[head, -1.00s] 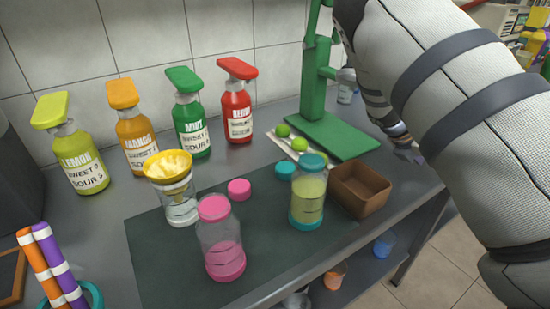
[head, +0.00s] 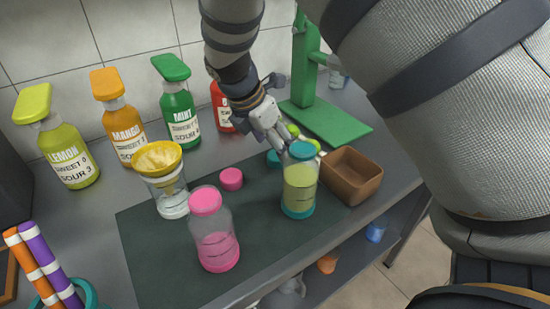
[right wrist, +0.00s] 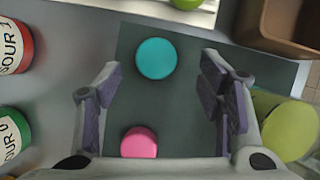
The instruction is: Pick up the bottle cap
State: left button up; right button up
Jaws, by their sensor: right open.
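Two loose bottle caps lie on the dark mat. The teal cap (head: 274,158) is partly hidden behind my right gripper in the head view; the pink cap (head: 231,179) lies left of it. My right gripper (head: 277,142) is open and empty, pointing down over the mat. In the right wrist view, the teal cap (right wrist: 156,58) shows between and slightly beyond the spread fingers (right wrist: 157,80), and the pink cap (right wrist: 139,143) is close to the palm edge. A bottle with yellow-green juice (head: 299,185) and a pink bottle (head: 215,235) stand on the mat. My left gripper is out of view.
A brown box (head: 352,178) stands right of the juice bottle. A green press (head: 318,115) is behind it. A jar with a yellow top (head: 166,180) stands at the mat's left. Syrup bottles, including the green mint one (head: 178,110), line the wall. Bare mat (head: 150,265) lies front left.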

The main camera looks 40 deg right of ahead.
aim_at(275, 156)
jog(key=x, duration=0.3)
jog(key=shift+w+f, duration=0.15)
jog(key=shift+f, duration=0.25)
jog(key=shift+w+d+f, duration=0.1)
jog(key=shift+d+f, duration=0.1)
jog(key=shift+f, duration=0.1)
jog(key=c, duration=0.9)
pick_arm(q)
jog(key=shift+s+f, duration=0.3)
